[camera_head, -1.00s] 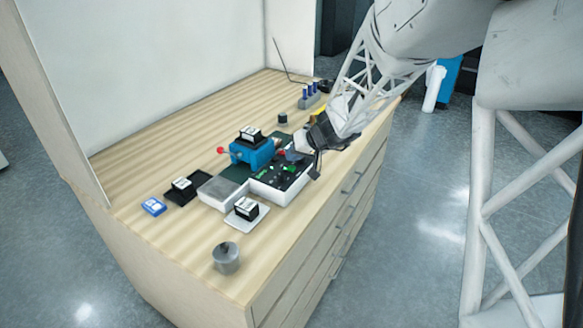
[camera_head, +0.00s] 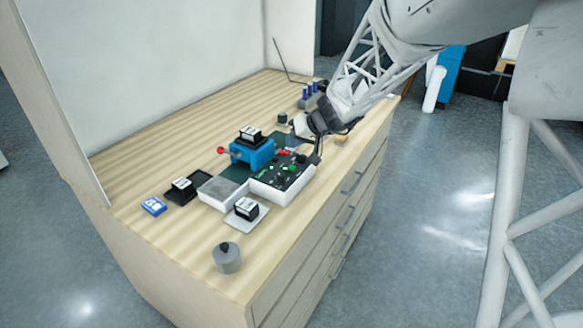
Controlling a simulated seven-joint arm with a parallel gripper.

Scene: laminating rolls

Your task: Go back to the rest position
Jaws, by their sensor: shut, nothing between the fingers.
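My gripper (camera_head: 317,157) is at the right end of the machine on the wooden bench, pointing down just beyond the control box (camera_head: 286,180). It is small in the picture, and its fingers are close together with nothing seen between them. The control box has a dark top with green and red buttons. A blue block unit (camera_head: 252,153) with a red knob and a black, white-labelled piece on top stands left of my gripper. Whether the fingers touch the bench is too small to tell.
A white panel (camera_head: 160,70) stands at the back.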

